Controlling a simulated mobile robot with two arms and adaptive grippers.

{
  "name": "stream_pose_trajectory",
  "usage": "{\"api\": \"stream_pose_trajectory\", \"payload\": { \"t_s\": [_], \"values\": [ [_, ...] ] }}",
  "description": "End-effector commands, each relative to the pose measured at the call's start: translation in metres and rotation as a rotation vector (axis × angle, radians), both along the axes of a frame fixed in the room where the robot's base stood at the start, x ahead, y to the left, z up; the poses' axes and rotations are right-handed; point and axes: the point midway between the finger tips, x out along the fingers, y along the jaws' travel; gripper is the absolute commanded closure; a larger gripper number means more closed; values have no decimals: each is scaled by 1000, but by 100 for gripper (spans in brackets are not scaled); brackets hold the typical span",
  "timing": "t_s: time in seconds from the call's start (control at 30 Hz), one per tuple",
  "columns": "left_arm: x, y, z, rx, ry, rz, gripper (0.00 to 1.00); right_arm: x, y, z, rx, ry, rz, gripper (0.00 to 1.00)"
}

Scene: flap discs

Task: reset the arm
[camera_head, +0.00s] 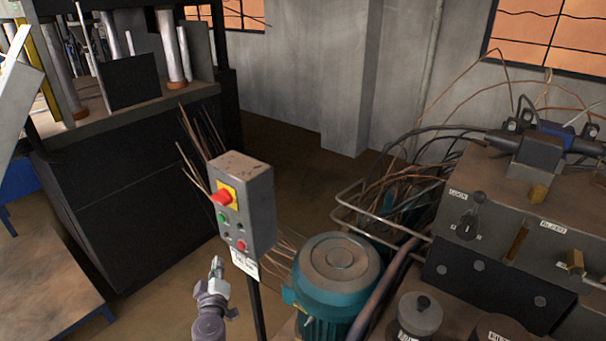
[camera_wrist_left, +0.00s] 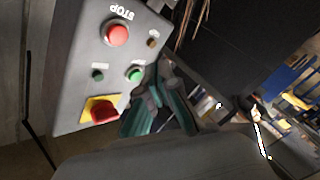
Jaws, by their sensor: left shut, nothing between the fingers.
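My left gripper (camera_head: 217,268) is in the lower middle of the head view, in front of and a little below a grey control box (camera_head: 262,205) on a post. It is shut and empty. In the left wrist view, my left gripper (camera_wrist_left: 155,92) has its fingertips close to the green button (camera_wrist_left: 134,74) on the box; I cannot tell whether they touch. The box also carries a red stop button (camera_wrist_left: 117,33) and a red knob on a yellow plate (camera_wrist_left: 98,108). My right gripper is not in view.
A teal motor (camera_head: 338,275) stands right of the box's post. A grey machine block (camera_head: 500,225) with cables fills the right side. A dark press (camera_head: 130,200) stands at the left, with a low table (camera_head: 45,280) before it. Open floor lies behind the box.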

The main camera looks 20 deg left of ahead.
Motion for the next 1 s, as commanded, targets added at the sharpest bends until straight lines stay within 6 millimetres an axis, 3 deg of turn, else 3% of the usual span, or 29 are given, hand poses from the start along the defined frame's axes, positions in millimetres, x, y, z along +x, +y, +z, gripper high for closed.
{"api": "stream_pose_trajectory", "payload": {
  "t_s": [0.07, 0.17, 0.27, 0.47, 0.57, 0.7, 0.77, 0.9, 1.0],
  "values": [
    [-1, -3, -6, 7, 14, -9, 100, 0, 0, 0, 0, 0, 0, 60],
    [-8, -15, -34, 45, 77, -53, 100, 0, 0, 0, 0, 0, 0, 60],
    [-26, -39, -86, 111, 197, -143, 100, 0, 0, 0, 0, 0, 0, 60],
    [-97, -93, -209, 249, 498, -384, 100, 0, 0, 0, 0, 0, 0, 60],
    [-147, -115, -264, 304, 650, -505, 100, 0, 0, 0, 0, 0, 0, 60],
    [-230, -137, -331, 371, 862, -673, 100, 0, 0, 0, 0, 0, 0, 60],
    [-268, -144, -355, 401, 951, -744, 100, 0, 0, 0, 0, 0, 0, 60],
    [-364, -151, -399, 463, 1158, -903, 100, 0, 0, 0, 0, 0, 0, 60],
    [-424, -150, -418, 506, 1281, -999, 100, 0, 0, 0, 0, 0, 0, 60]
  ]
}}
